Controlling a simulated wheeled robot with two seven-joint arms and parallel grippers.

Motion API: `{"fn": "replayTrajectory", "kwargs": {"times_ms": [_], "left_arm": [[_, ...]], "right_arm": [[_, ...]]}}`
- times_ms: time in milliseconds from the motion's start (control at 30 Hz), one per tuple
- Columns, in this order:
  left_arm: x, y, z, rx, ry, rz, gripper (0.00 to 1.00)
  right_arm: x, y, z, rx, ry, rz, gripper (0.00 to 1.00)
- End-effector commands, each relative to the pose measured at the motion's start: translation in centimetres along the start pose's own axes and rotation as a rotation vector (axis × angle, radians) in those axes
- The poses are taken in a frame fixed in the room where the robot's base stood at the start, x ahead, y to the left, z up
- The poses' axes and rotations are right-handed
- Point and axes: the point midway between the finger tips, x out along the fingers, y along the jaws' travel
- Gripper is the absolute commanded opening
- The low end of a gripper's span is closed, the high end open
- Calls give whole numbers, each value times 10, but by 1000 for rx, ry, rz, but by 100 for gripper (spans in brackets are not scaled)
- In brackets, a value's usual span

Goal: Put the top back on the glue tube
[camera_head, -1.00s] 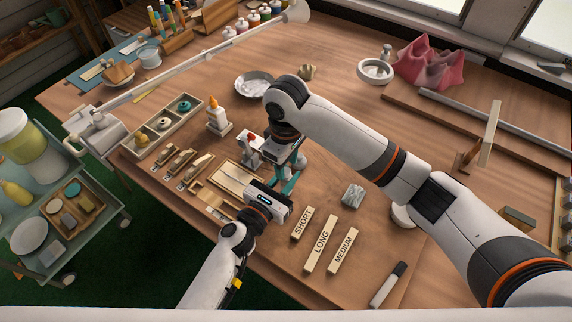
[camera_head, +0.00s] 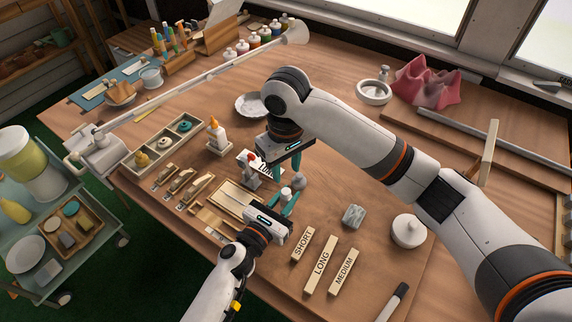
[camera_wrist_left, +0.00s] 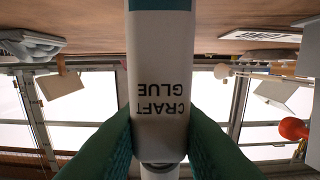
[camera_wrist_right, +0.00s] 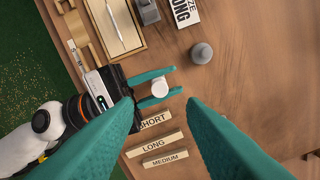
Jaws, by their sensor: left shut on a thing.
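My left gripper (camera_head: 288,203) is shut on the white glue tube (camera_wrist_left: 160,85), marked "CRAFT GLUE" in the left wrist view. The tube's white end (camera_wrist_right: 159,88) shows between the teal fingers in the right wrist view, and also in the head view (camera_head: 285,193). A small grey rounded piece (camera_wrist_right: 202,53), perhaps the top, stands on the table beyond the left fingertips; it also shows in the head view (camera_head: 299,181). My right gripper (camera_wrist_right: 160,99) is open above the table, with nothing held between its fingers.
Wooden blocks marked SHORT (camera_head: 303,244), LONG (camera_head: 321,262) and MEDIUM (camera_head: 344,271) lie near the front edge. A grey stone-like block (camera_head: 353,216) and white lidded pot (camera_head: 408,231) stand to the right.

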Motion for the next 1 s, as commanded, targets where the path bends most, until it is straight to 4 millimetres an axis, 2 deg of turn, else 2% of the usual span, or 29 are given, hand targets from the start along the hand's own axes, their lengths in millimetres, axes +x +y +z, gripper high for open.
{"fn": "replayTrajectory", "kwargs": {"times_ms": [467,1000], "left_arm": [[0,0,0,0,0,0,0],[0,0,0,0,0,0,0]], "right_arm": [[0,0,0,43,2,0,37],[70,0,-1,43,3,1,37]]}}
